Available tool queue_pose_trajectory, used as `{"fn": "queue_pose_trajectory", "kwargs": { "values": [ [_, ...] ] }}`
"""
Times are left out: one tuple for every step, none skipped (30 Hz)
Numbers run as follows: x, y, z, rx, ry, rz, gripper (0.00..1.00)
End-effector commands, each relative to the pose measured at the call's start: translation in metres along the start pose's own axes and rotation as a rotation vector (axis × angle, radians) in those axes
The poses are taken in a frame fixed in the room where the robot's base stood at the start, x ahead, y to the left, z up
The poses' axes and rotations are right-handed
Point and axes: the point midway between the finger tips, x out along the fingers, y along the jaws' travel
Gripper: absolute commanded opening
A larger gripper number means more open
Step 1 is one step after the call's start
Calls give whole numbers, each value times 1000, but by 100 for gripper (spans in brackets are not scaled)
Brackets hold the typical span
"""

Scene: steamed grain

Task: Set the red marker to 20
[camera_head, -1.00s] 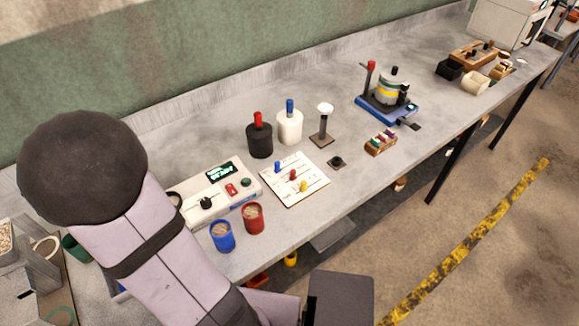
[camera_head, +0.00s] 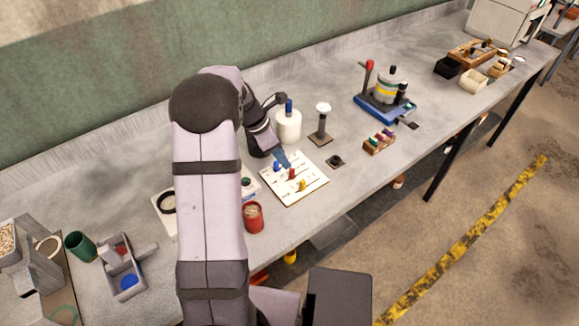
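The white board (camera_head: 306,191) lies flat on the table and carries three coloured markers on tracks. The red marker (camera_head: 292,173) stands on the middle track, between the blue marker (camera_head: 277,167) and the yellow marker (camera_head: 302,185). The scale figures are too small to read. My gripper (camera_head: 285,160) points down over the board's back left edge, close to the blue marker and a little behind and left of the red one. Its fingers are too small to tell whether they are open or shut.
A white bottle (camera_head: 289,124) with a blue top stands just behind my gripper. A stand (camera_head: 321,126) and small black knob (camera_head: 335,161) are to the right. A red cup (camera_head: 253,217) stands front left of the board. My arm hides much of the white device.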

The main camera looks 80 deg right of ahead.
Motion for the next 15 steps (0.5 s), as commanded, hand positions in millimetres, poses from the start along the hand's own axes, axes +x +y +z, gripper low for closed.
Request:
{"fn": "queue_pose_trajectory", "kwargs": {
  "values": [
    [2, 0, 0, 0, 0, -1, 33],
    [4, 0, 0, 1, 0, -2, 33],
    [7, -1, 0, 1, 0, -3, 33],
    [10, -1, 0, 1, 1, -4, 33],
    [13, -1, 0, 1, 1, -4, 33],
    [18, -1, 0, 1, 2, -3, 33],
    [22, -2, 0, 1, 2, -5, 33],
    [26, -2, 0, 1, 3, -5, 33],
    [31, -1, 0, 1, 2, -4, 33],
    [35, -2, 0, 1, 2, -5, 33],
    [39, -1, 0, 1, 2, -4, 33],
    [44, -1, -1, 1, 3, -4, 33],
    [48, -2, -1, 1, 3, -4, 33],
    [51, -1, 0, 1, 2, -3, 33],
    [55, -1, 0, 1, 2, -2, 33]
  ]
}}
